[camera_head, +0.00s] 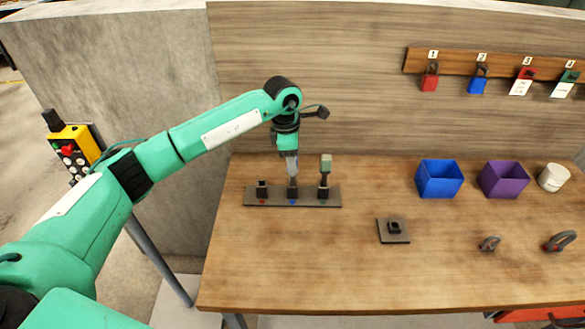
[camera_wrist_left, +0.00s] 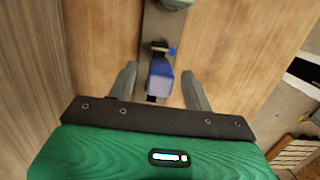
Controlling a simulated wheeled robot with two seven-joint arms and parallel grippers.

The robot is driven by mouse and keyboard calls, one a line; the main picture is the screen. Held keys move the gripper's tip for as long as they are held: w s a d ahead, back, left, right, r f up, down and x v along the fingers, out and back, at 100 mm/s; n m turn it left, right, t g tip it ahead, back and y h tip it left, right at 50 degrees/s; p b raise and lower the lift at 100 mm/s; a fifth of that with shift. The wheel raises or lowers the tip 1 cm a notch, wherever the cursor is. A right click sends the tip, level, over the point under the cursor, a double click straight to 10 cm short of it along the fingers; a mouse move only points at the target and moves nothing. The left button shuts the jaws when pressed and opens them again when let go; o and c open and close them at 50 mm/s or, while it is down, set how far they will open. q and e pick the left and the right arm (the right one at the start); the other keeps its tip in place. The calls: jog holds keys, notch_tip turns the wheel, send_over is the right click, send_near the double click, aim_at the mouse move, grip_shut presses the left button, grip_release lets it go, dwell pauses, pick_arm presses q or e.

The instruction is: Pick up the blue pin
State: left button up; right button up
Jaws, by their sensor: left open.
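The blue pin (camera_wrist_left: 160,80) stands in a dark rack (camera_wrist_left: 152,45), seen from above in the left wrist view. My left gripper (camera_wrist_left: 159,73) is open, with one finger on each side of the pin and a visible gap to each. In the head view my left gripper (camera_head: 291,170) points down over the middle holder, marked with a blue dot, of the rack (camera_head: 225,198) and hides most of the pin there. A green-grey pin (camera_head: 326,163) stands in the right holder. The left holder (camera_head: 262,188), with a red dot, looks empty. My right gripper is out of view.
On the wooden table (camera_head: 300,270) stand a small dark block on a plate (camera_head: 383,238), a blue bin (camera_head: 438,182), a purple bin (camera_head: 503,182), a white cup (camera_head: 553,178) and two ring-shaped pieces (camera_head: 489,243). Padlocks hang on a wall rail (camera_head: 450,65). The table's front left is clear.

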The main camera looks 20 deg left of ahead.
pick_arm(q)
jog(key=shift+c, duration=0.2)
grip_shut()
jog(key=shift+r, duration=0.15)
notch_tip(320, 180, up, 26)
jog(key=shift+r+b, duration=0.15)
jog(key=shift+b, duration=0.15)
dwell(0.9)
